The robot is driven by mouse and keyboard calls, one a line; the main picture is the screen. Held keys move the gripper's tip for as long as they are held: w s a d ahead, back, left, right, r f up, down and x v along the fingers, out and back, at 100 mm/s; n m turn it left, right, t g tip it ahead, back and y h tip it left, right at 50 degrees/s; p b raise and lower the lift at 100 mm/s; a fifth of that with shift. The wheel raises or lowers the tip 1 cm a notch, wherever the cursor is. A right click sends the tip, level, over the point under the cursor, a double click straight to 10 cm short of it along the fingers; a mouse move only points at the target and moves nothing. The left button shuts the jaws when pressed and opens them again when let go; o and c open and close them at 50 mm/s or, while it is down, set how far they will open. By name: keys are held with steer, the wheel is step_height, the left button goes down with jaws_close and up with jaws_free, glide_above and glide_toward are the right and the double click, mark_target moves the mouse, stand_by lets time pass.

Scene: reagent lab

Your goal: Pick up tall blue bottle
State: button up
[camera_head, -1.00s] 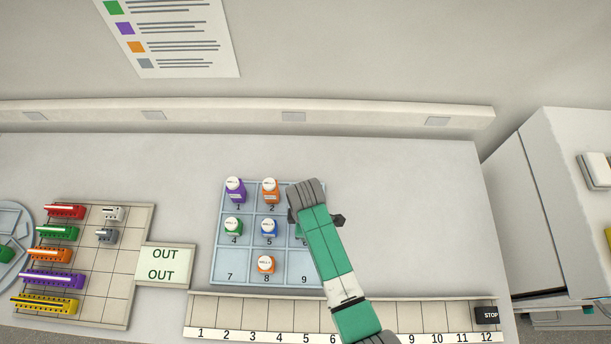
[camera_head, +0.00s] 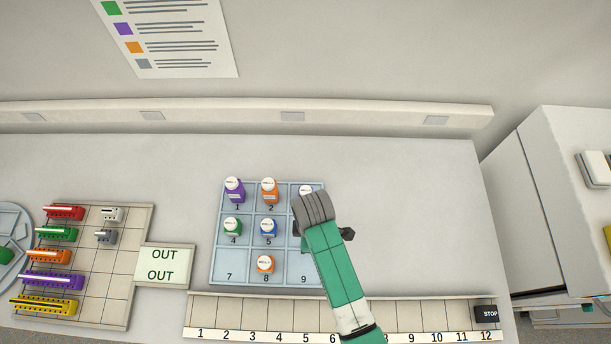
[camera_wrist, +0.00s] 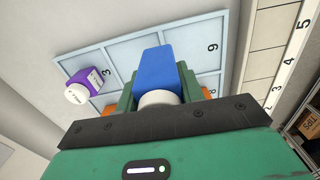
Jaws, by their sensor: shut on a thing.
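My gripper (camera_head: 320,231) is over the right side of the numbered tray (camera_head: 224,252), around compartment 6. In the wrist view my gripper (camera_wrist: 160,84) has its green fingers shut on a tall blue bottle (camera_wrist: 155,66), one on each side. The bottle's white cap faces the wrist camera. The arm hides this bottle in the head view, and I cannot tell how far its base is above the tray. A different blue bottle (camera_head: 268,229) stands in compartment 5.
A purple bottle (camera_wrist: 83,86) stands in compartment 3, beside my gripper. Other purple (camera_head: 234,190), orange (camera_head: 269,191) and green (camera_head: 232,228) bottles stand nearby, with another orange one (camera_head: 265,264) in compartment 8. A numbered strip (camera_head: 240,314) runs along the front. Colored racks (camera_head: 62,234) lie left.

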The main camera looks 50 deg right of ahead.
steer(key=s+a+r, duration=0.1)
steer(key=s+a, duration=0.5)
steer(key=s, duration=0.3)
steer(key=shift+s, duration=0.3)
